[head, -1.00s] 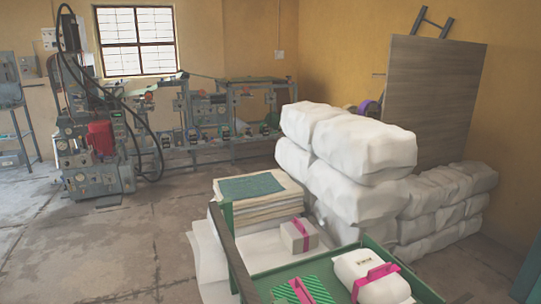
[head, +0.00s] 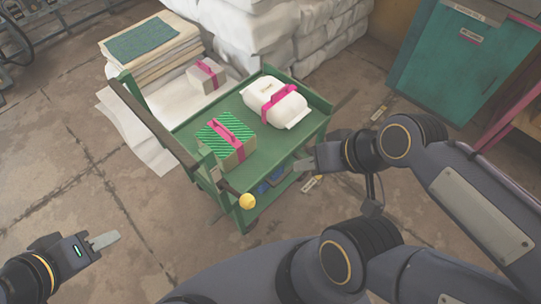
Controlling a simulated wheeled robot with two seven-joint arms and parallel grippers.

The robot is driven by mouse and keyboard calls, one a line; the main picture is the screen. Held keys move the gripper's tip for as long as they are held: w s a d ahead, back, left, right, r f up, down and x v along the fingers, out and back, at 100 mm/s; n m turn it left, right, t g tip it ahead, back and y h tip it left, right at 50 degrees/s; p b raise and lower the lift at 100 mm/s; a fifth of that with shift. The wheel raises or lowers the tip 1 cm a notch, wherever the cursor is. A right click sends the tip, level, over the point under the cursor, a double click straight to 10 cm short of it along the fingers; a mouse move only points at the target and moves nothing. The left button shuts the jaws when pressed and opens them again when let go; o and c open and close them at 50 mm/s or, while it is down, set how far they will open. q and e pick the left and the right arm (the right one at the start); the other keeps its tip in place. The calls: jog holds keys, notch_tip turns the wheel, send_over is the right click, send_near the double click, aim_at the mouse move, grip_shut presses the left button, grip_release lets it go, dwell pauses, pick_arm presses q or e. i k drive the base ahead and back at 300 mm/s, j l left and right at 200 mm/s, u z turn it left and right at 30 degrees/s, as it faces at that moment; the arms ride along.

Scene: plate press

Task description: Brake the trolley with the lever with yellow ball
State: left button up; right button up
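The green trolley (head: 186,131) stands in the middle of the head view, with parcels on its top shelf. The yellow ball (head: 247,201) of the lever sits at its near corner, low beside the shelf. The lever's bar is hard to make out against the trolley frame. My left gripper (head: 115,238) is at the lower left, over the floor, well apart from the ball. Its finger shows, but not whether it is open. My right gripper (head: 300,165) is beside the trolley's near right side, above and to the right of the ball. Its finger opening cannot be made out.
A green striped parcel (head: 218,134) and a white parcel (head: 270,92) lie on the trolley. A grey box (head: 204,78) and stacked sheets (head: 140,56) are behind it. White sacks (head: 300,30) stand farther back. A teal cabinet (head: 450,60) is at right. Floor at left is clear.

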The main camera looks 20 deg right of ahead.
aim_at(247, 201)
jog(key=k+l+u, duration=0.15)
jog(key=u, duration=0.25)
jog(key=k+l+u, duration=0.1)
jog(key=u, duration=0.3)
jog(key=k+u, duration=0.2)
jog(key=u, duration=0.2)
